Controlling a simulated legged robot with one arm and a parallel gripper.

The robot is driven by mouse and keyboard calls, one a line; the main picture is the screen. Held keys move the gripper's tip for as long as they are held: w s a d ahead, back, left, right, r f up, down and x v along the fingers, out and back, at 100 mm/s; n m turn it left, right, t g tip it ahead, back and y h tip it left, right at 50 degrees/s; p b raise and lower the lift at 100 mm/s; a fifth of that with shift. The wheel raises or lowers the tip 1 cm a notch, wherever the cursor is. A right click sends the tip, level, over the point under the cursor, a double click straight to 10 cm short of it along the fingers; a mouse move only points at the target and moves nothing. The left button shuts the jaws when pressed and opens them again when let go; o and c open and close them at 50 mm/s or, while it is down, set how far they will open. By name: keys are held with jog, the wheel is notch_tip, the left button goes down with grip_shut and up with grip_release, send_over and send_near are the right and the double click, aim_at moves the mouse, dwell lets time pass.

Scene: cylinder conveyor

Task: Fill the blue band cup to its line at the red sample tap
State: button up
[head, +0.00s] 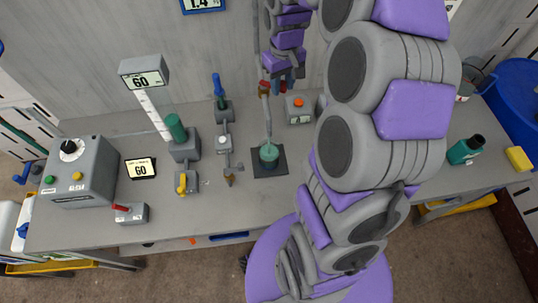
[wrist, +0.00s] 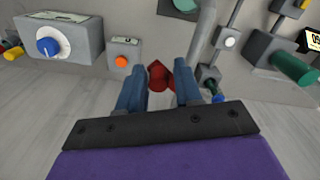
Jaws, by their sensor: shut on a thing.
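My gripper (head: 275,84) is at the red sample tap on the back part of the bench. In the wrist view, its two blue fingers (wrist: 160,88) are closed around the red tap handle (wrist: 157,73). The handle also shows in the head view (head: 264,86). Below the tap's spout, a thin teal streak (head: 267,127) runs down into a cup (head: 269,155) on a dark square pad (head: 276,171). It looks like falling liquid. Teal shows inside the cup; its blue band and fill line are too small to make out.
A grey box with an orange button (head: 299,104) stands right of the tap. Other valves with blue (head: 218,86), green (head: 176,126) and yellow (head: 182,183) handles stand left. A dial box (head: 78,175) is at the far left. A teal bottle (head: 464,150) and yellow block (head: 519,159) lie right.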

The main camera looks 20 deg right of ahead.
jog(key=shift+w+r, duration=0.1)
jog(key=shift+w, duration=0.05)
jog(key=shift+w+d+r+n+p, duration=0.1)
jog(key=shift+d+n+p, duration=0.05)
jog(key=shift+n+p, duration=0.4)
jog(key=w+d+n+p, duration=0.1)
jog(key=n+p, duration=0.1)
jog(key=shift+w+n, duration=0.1)
jog(key=shift+n, duration=0.25)
jog(key=shift+w+d+n+p, duration=0.25)
jog(key=shift+w+n+p, duration=0.15)
jog(key=shift+n+p, duration=0.45)
jog(key=shift+w+d+n+p, duration=0.25)
jog(key=shift+w+n+p, duration=0.15)
jog(key=shift+n+p, duration=0.45)
jog(key=o, duration=0.9)
jog(key=shift+w+f, duration=0.1)
jog(key=shift+f, duration=0.1)
jog(key=o, duration=0.8)
